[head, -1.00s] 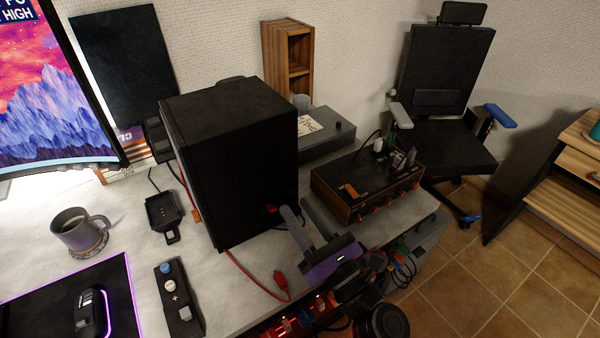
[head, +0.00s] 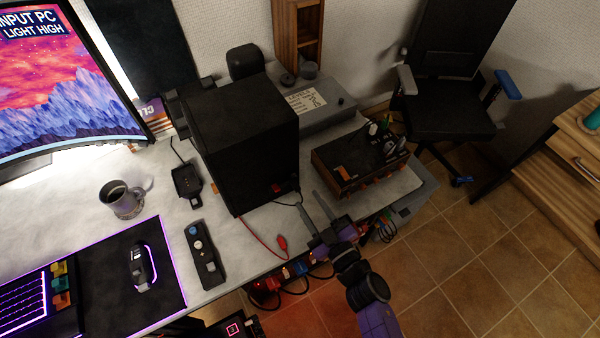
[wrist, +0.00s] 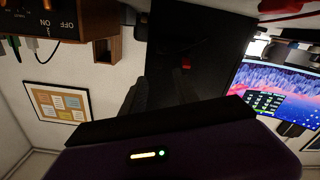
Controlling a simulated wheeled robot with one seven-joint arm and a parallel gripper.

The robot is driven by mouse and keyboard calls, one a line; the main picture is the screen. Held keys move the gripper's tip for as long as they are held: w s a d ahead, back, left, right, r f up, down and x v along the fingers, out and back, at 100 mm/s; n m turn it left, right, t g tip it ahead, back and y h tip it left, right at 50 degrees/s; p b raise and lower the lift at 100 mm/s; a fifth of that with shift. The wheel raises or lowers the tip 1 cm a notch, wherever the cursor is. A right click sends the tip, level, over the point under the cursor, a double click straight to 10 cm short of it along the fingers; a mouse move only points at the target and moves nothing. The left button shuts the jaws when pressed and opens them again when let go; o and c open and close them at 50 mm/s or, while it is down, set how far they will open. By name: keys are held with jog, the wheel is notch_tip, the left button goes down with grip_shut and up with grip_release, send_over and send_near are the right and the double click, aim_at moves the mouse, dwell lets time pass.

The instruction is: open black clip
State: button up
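I cannot make out a black clip for certain in any view. A small black holder with a loop at its lower end (head: 187,184) lies on the desk left of the black box and may be it. My gripper (head: 308,201) is at the right front corner of the black box (head: 245,150), with its two grey fingers apart and nothing seen between them. In the wrist view, the purple palm fills the bottom and the dark fingers barely stand out against the box (wrist: 195,60).
A red switch (head: 277,187) is on the box's front. A red cable (head: 260,238) lies before it. A wooden-sided unit (head: 345,165) stands right of my gripper. A mug (head: 122,199), a small control panel (head: 206,255) and a mouse (head: 139,267) are on the desk's left.

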aim_at(293, 176)
jog(key=w+a+m, duration=0.1)
jog(key=w, duration=0.1)
jog(key=w+a+m, duration=0.1)
jog(key=w+m, duration=0.1)
jog(key=w+a+m, duration=0.1)
jog(key=w+a, duration=0.1)
jog(key=shift+w+a+f, duration=0.1)
jog(key=shift+w+f, duration=0.05)
jog(key=shift+w, duration=0.15)
dwell(0.3)
jog(key=shift+b, duration=0.3)
grip_shut()
